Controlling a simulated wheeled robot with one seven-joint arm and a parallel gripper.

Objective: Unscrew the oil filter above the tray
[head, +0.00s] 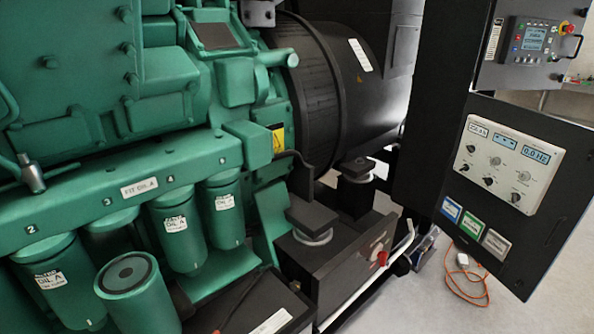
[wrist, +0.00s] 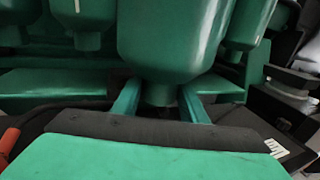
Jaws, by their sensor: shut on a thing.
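A green oil filter (head: 150,303) stands upright at the lower front of the head view, apart from the row. Its round top shows a dark ring around a central hole. In the wrist view its body (wrist: 172,40) narrows to a small lower end. My gripper (wrist: 160,92) has its two teal fingers on either side of that lower end and is shut on it. The gripper is hidden in the head view. Other filters hang at the left (head: 60,283) and right (head: 180,235) under the numbered green rail (head: 90,208). I cannot make out the tray clearly.
A black box (head: 250,300) with a white label and a red lead lies right of the held filter. A black generator (head: 340,90) and a control panel (head: 520,160) stand further right. Other hanging filters flank the held one closely in the wrist view.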

